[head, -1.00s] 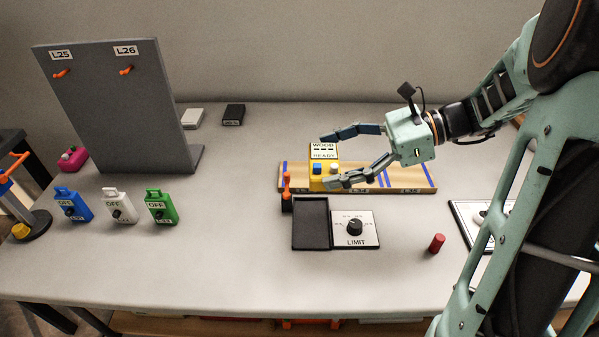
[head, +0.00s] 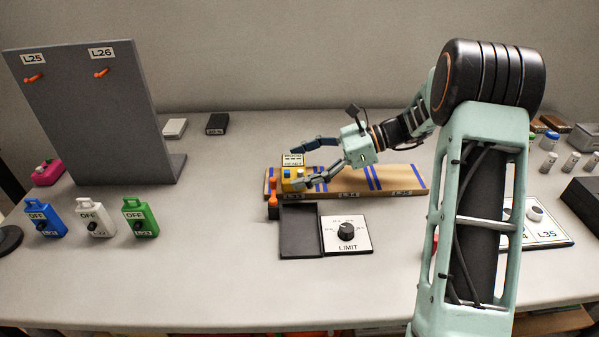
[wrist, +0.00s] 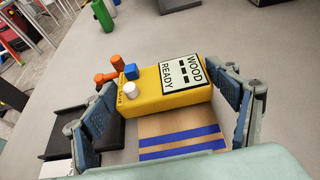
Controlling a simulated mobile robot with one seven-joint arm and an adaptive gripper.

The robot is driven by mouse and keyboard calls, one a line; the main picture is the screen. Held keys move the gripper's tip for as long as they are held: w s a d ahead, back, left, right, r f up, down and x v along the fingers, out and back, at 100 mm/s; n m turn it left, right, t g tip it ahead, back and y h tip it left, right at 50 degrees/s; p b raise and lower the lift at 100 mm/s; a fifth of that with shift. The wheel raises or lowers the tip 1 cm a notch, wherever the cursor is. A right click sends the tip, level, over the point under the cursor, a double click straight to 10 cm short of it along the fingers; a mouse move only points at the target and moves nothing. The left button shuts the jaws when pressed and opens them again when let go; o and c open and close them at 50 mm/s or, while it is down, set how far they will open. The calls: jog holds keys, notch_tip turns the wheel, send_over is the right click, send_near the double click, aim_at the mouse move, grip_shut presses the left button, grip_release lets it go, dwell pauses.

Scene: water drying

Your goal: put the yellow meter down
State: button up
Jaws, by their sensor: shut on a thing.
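The yellow meter (head: 293,175) is at the left end of the wooden board (head: 350,184), close to the orange lever (head: 272,188). In the wrist view the meter (wrist: 150,98) shows a screen reading "WOOD" and "READY", plus a blue and a white knob. My gripper (head: 294,168) has its fingers on either side of the meter and is shut on it. In the wrist view my gripper (wrist: 170,84) has one finger at each side of the yellow body. I cannot tell whether the meter's underside touches the board.
A black tray (head: 299,230) and a LIMIT dial plate (head: 347,236) lie in front of the board. The front table middle is clear.

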jog(key=shift+f, duration=0.5)
jog(key=shift+f, duration=0.15)
jog(key=o, duration=1.3)
jog(key=shift+o, duration=0.2)
jog(key=shift+d+r, duration=0.1)
jog(key=shift+r, duration=0.1)
jog(key=p+v, duration=0.2)
jog(key=v, duration=0.9)
jog(key=shift+d+p, duration=0.4)
